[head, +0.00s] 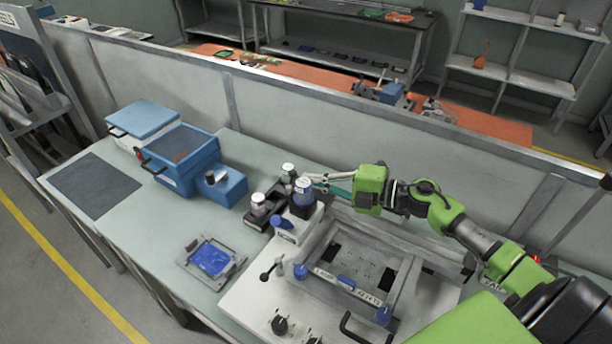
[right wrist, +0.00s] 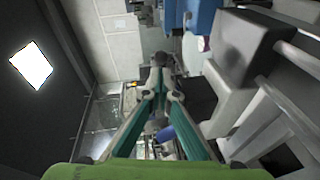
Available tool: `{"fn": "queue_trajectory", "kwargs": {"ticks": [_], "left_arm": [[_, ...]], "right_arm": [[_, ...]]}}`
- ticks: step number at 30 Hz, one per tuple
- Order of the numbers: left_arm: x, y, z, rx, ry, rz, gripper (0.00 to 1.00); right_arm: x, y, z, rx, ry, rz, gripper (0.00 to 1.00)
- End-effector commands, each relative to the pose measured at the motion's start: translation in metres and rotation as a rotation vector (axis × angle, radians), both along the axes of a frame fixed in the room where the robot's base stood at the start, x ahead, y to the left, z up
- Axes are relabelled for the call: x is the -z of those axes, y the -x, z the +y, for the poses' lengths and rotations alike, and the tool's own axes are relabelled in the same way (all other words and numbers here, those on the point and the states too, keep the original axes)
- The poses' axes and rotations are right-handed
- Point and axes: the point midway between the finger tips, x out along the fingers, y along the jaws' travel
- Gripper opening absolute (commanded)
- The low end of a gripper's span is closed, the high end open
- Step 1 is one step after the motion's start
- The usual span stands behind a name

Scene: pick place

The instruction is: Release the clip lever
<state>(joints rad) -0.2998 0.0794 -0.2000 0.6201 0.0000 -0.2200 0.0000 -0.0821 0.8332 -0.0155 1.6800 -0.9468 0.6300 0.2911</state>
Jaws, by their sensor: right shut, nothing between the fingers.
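A black-knobbed lever (head: 268,272) stands at the plate's left edge. I cannot tell which part is the clip lever. My left gripper is out of view.
A grey tray with a blue part (head: 212,258) lies in front. A grey partition (head: 290,125) runs behind the bench.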

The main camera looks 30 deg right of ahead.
Motion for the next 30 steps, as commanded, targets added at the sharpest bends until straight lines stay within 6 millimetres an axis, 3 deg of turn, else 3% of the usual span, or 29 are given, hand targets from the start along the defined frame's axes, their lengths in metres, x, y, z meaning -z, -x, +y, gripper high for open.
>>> {"fn": "queue_trajectory", "kwargs": {"ticks": [6,17,30], "left_arm": [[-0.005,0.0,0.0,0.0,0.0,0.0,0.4],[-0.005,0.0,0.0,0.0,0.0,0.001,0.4],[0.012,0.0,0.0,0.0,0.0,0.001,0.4]], "right_arm": [[0.001,-0.01,0.009,-0.001,0.0,0.0,0.0],[0.002,-0.011,0.01,-0.001,0.0,0.001,0.0],[0.004,-0.014,0.01,-0.059,0.001,0.0,0.0]]}}
